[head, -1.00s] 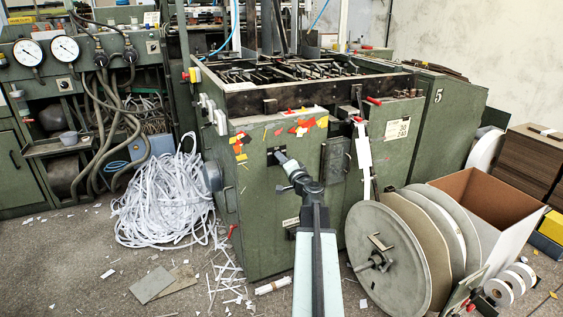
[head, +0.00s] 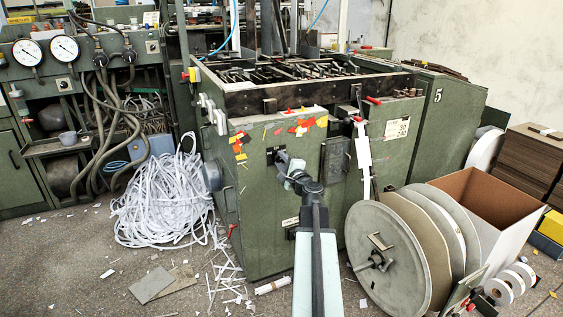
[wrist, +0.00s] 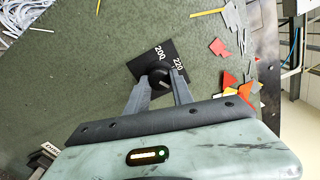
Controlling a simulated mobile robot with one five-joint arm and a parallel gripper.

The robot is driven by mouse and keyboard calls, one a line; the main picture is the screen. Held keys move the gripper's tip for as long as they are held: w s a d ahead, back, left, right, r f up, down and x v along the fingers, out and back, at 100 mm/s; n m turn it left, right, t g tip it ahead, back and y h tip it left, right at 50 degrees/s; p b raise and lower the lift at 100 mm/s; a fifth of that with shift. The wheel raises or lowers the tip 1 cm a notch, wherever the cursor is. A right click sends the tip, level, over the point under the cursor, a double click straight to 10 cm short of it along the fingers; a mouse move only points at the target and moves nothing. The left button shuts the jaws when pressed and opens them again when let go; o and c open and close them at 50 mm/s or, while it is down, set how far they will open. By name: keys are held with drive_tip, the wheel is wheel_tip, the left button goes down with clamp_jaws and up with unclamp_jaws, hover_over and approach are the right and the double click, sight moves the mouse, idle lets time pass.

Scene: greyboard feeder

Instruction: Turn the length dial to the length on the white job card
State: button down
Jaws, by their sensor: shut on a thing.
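The length dial is a dark round knob (wrist: 158,74) on a black plate (wrist: 141,66) in the wrist view. The numbers 200 and 220 show on the plate beyond the knob; the rest is hidden. My gripper (wrist: 160,84) is shut on the knob, one finger on each side. In the head view my gripper (head: 283,157) is at the green machine's front face and hides most of the dial. A white card (head: 397,128) is on the machine front, right of the dial; its lower lines seem to read 30 and 240, in small print.
A dark square panel (head: 335,158) is just right of my gripper on the machine front. Red and yellow paper scraps (head: 302,126) stick above it. Large reels (head: 385,250) stand at the lower right, and a heap of white strips (head: 165,195) lies left.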

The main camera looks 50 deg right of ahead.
idle(0.5)
drive_tip(key=c, duration=1.1)
unclamp_jaws()
drive_tip(key=v, duration=0.8)
